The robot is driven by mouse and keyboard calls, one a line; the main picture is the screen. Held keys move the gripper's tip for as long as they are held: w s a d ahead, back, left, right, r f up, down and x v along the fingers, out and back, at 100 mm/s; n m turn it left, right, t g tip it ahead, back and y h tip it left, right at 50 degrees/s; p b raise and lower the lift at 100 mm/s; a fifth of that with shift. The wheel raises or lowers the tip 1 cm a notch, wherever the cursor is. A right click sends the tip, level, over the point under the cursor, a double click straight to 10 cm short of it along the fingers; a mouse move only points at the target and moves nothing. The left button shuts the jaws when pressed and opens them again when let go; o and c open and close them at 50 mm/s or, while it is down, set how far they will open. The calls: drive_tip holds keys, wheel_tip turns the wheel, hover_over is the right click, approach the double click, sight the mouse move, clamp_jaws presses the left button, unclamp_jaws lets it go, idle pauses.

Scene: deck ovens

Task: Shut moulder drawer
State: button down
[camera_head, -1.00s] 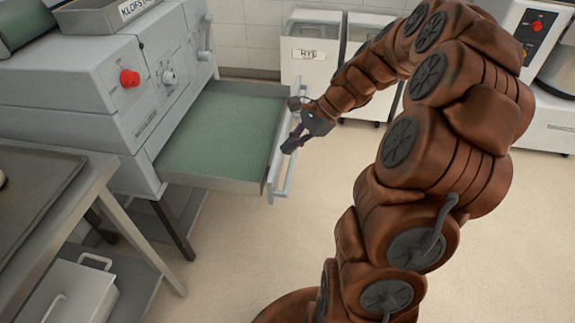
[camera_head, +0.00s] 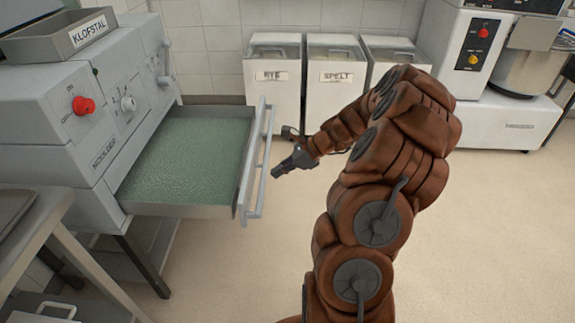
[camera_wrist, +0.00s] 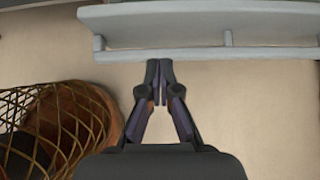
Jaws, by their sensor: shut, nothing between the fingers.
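The grey moulder (camera_head: 75,110) stands at the left in the head view. Its drawer (camera_head: 190,160) is pulled out to the right, with a green floor inside. The drawer's front carries a long light grey bar handle (camera_head: 259,170); it also crosses the top of the wrist view (camera_wrist: 190,53). My gripper (camera_head: 277,172) is shut and empty, just right of the handle.
A metal table (camera_head: 60,225) stands at the lower left, below the moulder. Bins labelled RYE (camera_head: 273,90) and SPELT (camera_head: 335,95) stand by the back wall. A mixer (camera_head: 530,65) is at the back right. A wicker basket (camera_wrist: 70,125) shows in the wrist view. The floor right of the drawer is clear.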

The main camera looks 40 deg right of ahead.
sight(249, 181)
drive_tip(key=shift+w+a+f, duration=0.4)
drive_tip(key=shift+w+a, duration=0.3)
drive_tip(key=shift+a, duration=0.15)
drive_tip(key=shift+w+a+f, duration=0.35)
drive_tip(key=shift+w+a, duration=0.4)
drive_tip(key=shift+a, duration=0.05)
drive_tip(key=shift+w+a+f, duration=0.4)
drive_tip(key=shift+w+a, duration=0.3)
drive_tip(key=shift+a, duration=0.15)
